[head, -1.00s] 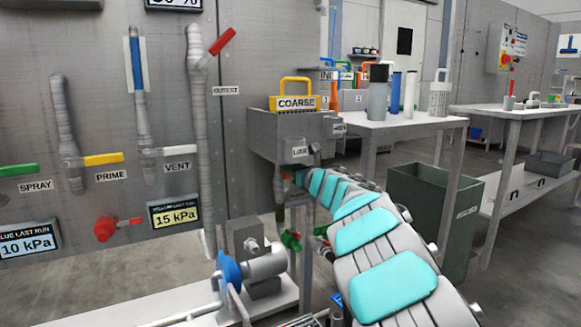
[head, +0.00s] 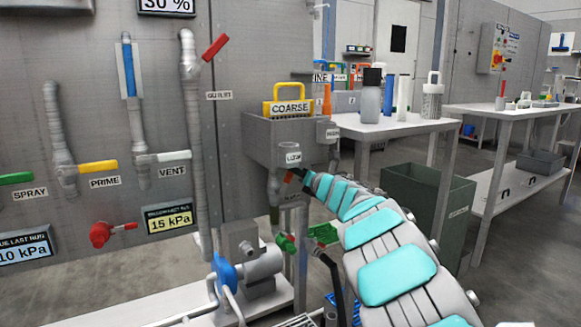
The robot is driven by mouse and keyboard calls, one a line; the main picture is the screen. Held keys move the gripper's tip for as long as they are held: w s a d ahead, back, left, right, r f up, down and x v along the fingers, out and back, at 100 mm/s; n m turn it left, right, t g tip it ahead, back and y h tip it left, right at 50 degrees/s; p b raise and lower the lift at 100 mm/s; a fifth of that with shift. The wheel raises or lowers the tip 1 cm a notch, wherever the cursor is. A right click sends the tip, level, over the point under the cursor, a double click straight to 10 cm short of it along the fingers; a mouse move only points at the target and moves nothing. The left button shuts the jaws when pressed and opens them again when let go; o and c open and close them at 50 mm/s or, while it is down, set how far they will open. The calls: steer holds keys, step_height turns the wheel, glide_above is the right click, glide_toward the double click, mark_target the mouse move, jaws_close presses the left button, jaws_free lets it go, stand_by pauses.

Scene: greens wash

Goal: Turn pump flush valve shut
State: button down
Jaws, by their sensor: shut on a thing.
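My gripper (head: 293,175) is small and dark at the far end of my arm, below the grey tank. It is shut on a small red-orange piece that looks like a handle, mostly hidden by the gripper and arm. A grey downpipe (head: 274,188) is just left of it. A green valve handle (head: 286,243) sits lower, near the blue-faced pump (head: 224,272), apart from my gripper. No pump flush label is readable, so I cannot tell for certain which handle is that valve.
Wall valves with green (head: 15,178), yellow (head: 98,167), white (head: 173,156) and red (head: 215,47) handles are at left. The tank (head: 262,140) is above my gripper. A dark green bin (head: 425,200) and tables stand at right.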

steer(key=w+d+f+m+p, duration=0.1)
steer(key=d+f+m+p, duration=0.1)
steer(key=m, duration=0.4)
steer(key=w+d+f+m+p, duration=0.1)
steer(key=f+m+p, duration=0.1)
steer(key=f+m, duration=0.3)
steer(key=shift+w+d+f+m, duration=0.25)
steer(key=shift+d+f+m, duration=0.1)
steer(key=shift+m, duration=0.35)
steer(key=c, duration=0.7)
jaws_free()
steer(key=shift+s, duration=0.1)
